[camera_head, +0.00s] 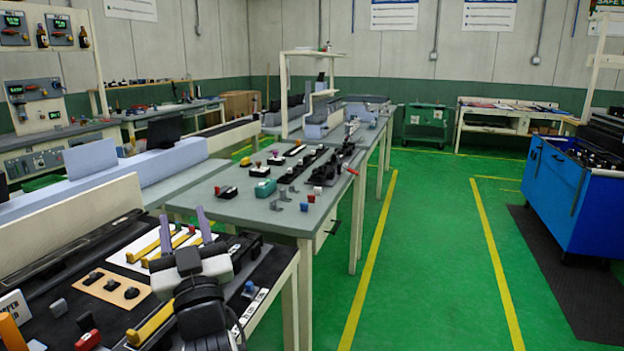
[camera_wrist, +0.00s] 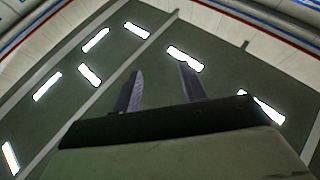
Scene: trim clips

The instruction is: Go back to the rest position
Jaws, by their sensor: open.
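My gripper (camera_head: 184,222) is raised over the near black-topped bench, in the lower left of the head view. Its two grey fingers point upward and stand apart, with nothing between them. In the wrist view my gripper (camera_wrist: 161,80) also shows two separate fingers against a dark ceiling with bright lamps. Behind the fingers in the head view, a white board (camera_head: 122,258) with yellow strips (camera_head: 150,249) lies on the bench, partly hidden by my arm. A further yellow piece (camera_head: 150,324) lies nearer, left of my arm.
A wooden plate (camera_head: 112,287) with black knobs and a red block (camera_head: 88,340) lie left of my arm. A grey table (camera_head: 290,218) with several small parts stands beyond. Green floor (camera_head: 430,250) is clear on the right, up to a blue cart (camera_head: 560,205).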

